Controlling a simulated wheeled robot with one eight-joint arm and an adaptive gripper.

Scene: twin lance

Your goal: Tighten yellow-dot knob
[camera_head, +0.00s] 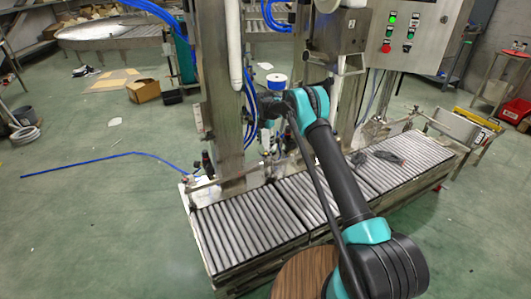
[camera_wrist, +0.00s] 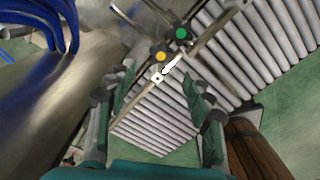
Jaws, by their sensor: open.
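The yellow-dot knob (camera_wrist: 161,57) is a dark lobed knob with a yellow centre, in the upper middle of the wrist view. A similar knob with a green dot (camera_wrist: 181,33) sits just above and right of it. Both are by a metal rail (camera_wrist: 205,42) over the rollers. My gripper (camera_wrist: 157,86) is open, with its fingers on either side below the yellow-dot knob. In the head view my gripper is small near the machine column, and I cannot make out the knobs there.
A roller conveyor (camera_head: 255,222) runs below my arm. A steel column (camera_head: 222,95) with blue hoses (camera_head: 250,110) stands close on the left. A control box (camera_head: 412,32) is at the upper right. A round wooden top (camera_head: 305,276) is at the front.

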